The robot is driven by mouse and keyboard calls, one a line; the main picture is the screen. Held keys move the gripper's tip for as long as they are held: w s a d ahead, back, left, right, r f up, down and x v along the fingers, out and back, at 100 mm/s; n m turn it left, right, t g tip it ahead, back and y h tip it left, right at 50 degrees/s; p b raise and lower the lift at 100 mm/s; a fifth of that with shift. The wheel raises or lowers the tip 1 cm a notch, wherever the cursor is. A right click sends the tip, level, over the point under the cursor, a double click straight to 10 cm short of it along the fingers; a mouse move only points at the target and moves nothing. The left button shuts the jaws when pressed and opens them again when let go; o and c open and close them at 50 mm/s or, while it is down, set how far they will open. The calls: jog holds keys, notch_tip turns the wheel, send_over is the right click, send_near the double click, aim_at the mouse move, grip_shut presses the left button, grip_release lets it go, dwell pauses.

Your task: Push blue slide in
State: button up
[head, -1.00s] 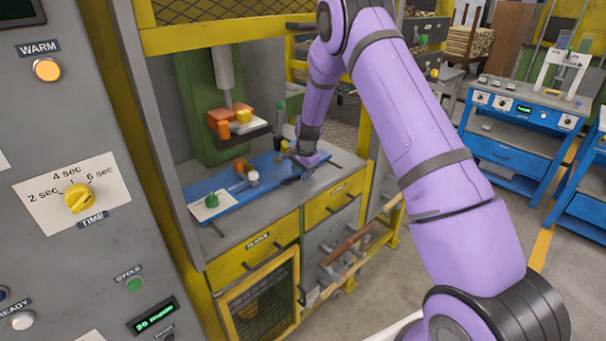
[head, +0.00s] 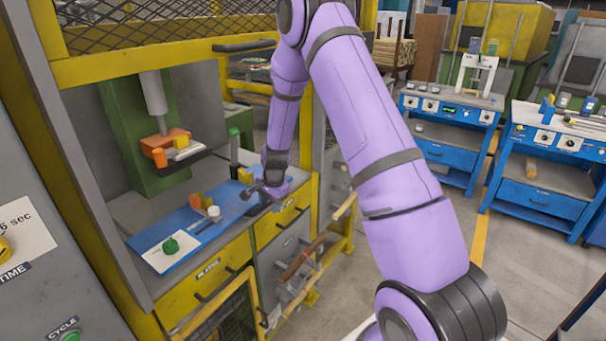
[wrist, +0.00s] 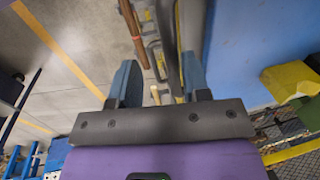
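The blue slide (head: 187,225) is a long flat blue plate lying on the grey press bench. In the wrist view the blue slide (wrist: 255,45) fills the upper right. My gripper (head: 250,192) is low at the slide's right front edge. In the wrist view my gripper (wrist: 160,80) has its two blue-grey fingers apart, with nothing held between them. The right finger is close beside the slide's edge; I cannot tell whether it touches. My wrist hides part of the slide's right end.
The green press (head: 145,145) with its orange head (head: 165,145) stands behind the slide. A post with a green top (head: 234,145) rises near my gripper. A yellow block (wrist: 290,80) shows in the wrist view. Yellow drawers (head: 280,220) are below. Open floor lies to the right.

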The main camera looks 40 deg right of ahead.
jog(key=s+d, duration=0.4)
jog(key=s, duration=0.9)
notch_tip(320, 180, up, 17)
jog(key=s+a+n, duration=0.1)
jog(key=n, duration=0.1)
jog(key=shift+s+a+t, duration=0.25)
jog(key=shift+a+t, duration=0.05)
